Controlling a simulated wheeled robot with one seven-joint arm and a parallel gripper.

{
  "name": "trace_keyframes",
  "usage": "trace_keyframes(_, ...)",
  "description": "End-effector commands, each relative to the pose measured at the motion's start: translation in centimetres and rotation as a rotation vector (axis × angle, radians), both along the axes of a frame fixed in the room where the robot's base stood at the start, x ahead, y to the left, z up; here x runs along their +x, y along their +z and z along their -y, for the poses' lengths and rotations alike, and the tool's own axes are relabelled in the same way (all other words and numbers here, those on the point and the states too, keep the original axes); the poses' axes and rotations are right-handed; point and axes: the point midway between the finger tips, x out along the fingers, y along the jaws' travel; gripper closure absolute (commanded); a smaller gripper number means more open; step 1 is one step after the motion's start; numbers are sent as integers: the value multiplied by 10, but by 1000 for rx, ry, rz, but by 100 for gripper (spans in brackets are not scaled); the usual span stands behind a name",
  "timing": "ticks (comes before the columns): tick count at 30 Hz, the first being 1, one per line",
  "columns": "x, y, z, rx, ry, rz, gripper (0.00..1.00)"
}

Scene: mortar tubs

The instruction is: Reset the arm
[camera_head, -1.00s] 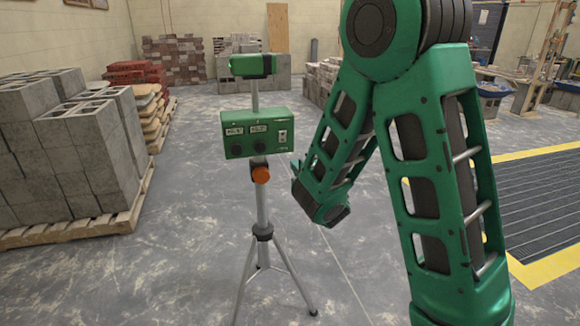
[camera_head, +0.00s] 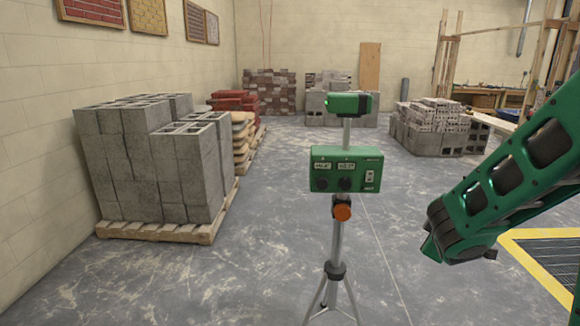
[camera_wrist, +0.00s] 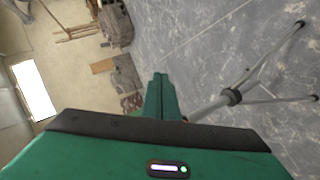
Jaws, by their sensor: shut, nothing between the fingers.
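My gripper (camera_wrist: 160,80) shows in the wrist view as narrow green fingers, shut and with nothing between them. In the head view my green arm enters from the right edge and slopes down to the left. Its dark wrist end is right of the tripod, and the small green tip (camera_head: 432,250) there shows little of the fingers. The gripper appears clear of everything. A green control box (camera_head: 346,170) with dials is on a grey tripod (camera_head: 338,240), under a green level-like instrument (camera_head: 350,104). Tripod legs (camera_wrist: 262,85) also show in the wrist view, right of the fingers.
Grey blocks (camera_head: 145,160) stand on a pallet (camera_head: 180,228) at left. Red and tan bags (camera_head: 236,102) are behind. More blocks (camera_head: 440,125) and a wooden frame (camera_head: 448,50) stand at back right. A yellow-edged grate (camera_head: 550,262) lies at right. Floor between is open.

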Motion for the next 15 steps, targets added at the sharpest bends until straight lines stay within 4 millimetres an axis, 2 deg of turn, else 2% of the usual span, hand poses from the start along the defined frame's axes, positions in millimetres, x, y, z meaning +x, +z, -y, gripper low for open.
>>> trace_keyframes(1, -16, 1, 16, 67, -73, -23, 100)
trace_keyframes(3, -41, -4, 34, 166, -178, -67, 100)
trace_keyframes(6, -81, -10, 53, 308, -326, -127, 100)
trace_keyframes(10, -136, -16, 64, 486, -512, -204, 100)
trace_keyframes(15, -211, -20, 60, 707, -747, -306, 100)
